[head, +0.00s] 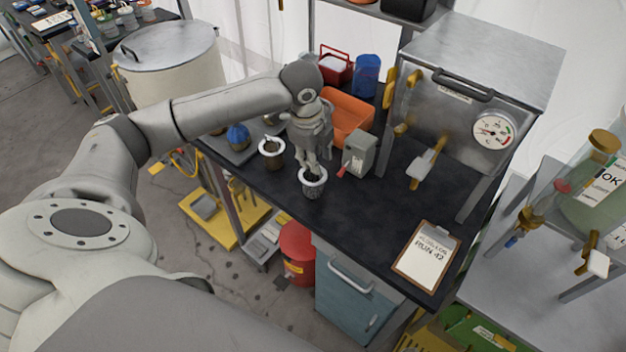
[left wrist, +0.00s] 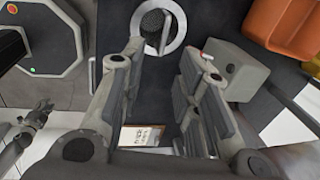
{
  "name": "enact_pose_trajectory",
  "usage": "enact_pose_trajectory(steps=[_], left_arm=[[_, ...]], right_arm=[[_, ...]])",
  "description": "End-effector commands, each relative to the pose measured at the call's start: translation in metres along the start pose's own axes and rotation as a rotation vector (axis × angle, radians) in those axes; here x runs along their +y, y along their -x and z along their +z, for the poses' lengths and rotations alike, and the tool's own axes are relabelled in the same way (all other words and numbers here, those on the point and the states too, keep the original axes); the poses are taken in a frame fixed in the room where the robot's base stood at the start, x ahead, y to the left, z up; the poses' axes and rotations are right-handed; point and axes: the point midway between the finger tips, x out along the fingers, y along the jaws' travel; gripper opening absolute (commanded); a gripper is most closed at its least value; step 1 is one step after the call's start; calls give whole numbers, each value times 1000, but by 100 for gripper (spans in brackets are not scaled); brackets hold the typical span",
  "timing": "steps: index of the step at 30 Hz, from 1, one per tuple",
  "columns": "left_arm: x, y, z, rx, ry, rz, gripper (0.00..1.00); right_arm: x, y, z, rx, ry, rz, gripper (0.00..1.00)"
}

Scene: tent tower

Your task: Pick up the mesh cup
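The mesh cup (head: 312,188) has a white rim and a dark mesh body, and stands upright near the front edge of the black bench. My left gripper (head: 313,166) points down just above it and partly covers its rim in the head view. In the left wrist view the cup (left wrist: 150,22) shows at the top, its round opening just beyond the fingertips. My left gripper (left wrist: 164,52) is open there, with a clear gap between its fingers. Contact with the rim cannot be told.
A similar white-rimmed cup (head: 271,149) stands left of the mesh cup. A grey box (head: 359,152) stands close on its right, with an orange bin (head: 347,115) behind. A clipboard (head: 427,256) lies at the bench's right end. The bench between is clear.

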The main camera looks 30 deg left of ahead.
Motion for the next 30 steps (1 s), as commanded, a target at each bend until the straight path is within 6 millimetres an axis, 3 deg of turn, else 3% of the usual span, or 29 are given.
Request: enact_pose_trajectory(steps=[12, 20, 28, 30], left_arm=[[-1, -49, 3, 1, 1, 2, 30], [-1, -55, 4, -1, -1, 0, 30], [-1, -54, 4, 0, 0, 0, 0], [-1, -54, 4, 0, 0, 0, 0]], right_arm=[[0, 22, -2, 0, 1, -1, 30], [0, 21, -2, 0, 1, -1, 30], [-1, 21, -2, 0, 1, -2, 30], [-2, 21, -2, 1, 0, -3, 30]])
